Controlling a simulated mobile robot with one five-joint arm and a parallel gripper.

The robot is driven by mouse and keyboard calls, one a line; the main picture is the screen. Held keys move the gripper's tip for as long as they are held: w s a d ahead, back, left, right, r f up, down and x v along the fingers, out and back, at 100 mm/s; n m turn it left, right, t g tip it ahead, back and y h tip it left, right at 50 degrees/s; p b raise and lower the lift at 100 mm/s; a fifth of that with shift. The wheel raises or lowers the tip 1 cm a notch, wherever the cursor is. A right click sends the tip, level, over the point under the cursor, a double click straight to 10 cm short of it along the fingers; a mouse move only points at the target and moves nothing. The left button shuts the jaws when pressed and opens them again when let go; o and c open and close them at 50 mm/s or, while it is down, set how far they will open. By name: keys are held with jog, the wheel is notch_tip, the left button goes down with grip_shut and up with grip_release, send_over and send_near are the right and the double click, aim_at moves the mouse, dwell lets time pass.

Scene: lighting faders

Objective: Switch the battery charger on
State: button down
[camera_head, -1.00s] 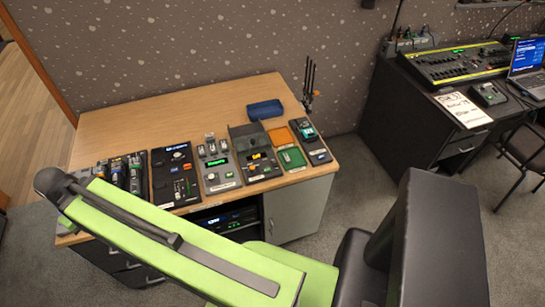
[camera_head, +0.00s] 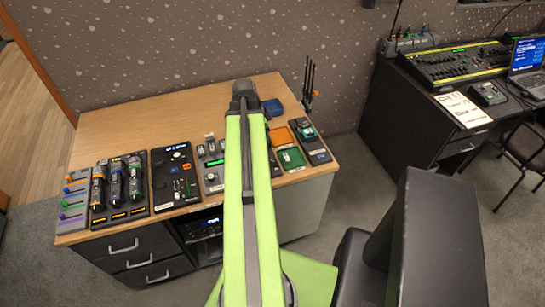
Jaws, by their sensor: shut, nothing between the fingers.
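A black dock (camera_head: 120,190) near the left end of the wooden desk holds three upright dark cylinders, with small orange displays along its front. It looks like a battery charger, but I cannot read its label or make out a switch. Another dark unit (camera_head: 313,143) at the desk's right end has a teal-green item in it, so I cannot be certain which is the charger. My green arm rises over the middle of the desk, to the right of the dock. My gripper is not visible; only the dark joint at the arm's far end shows.
On the desk (camera_head: 150,115) stand a grey panel with coloured sliders (camera_head: 73,200), a black panel (camera_head: 176,178), a grey panel (camera_head: 213,165), an orange tray (camera_head: 279,136) and a green tray (camera_head: 292,158). The desk's back half is mostly clear. Dark rods (camera_head: 309,80) stand at its back right.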

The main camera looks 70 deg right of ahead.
aim_at(275, 161)
jog(key=shift+f, duration=0.1)
jog(key=b+x, duration=1.3)
jog(key=shift+w+a+f, duration=0.2)
jog(key=shift+w+a, duration=0.05)
jog(key=shift+w, duration=0.15)
jog(key=shift+w+f+b, duration=0.1)
jog(key=shift+f+b, duration=0.3)
jog(key=shift+r, duration=0.1)
jog(key=shift+d, duration=0.1)
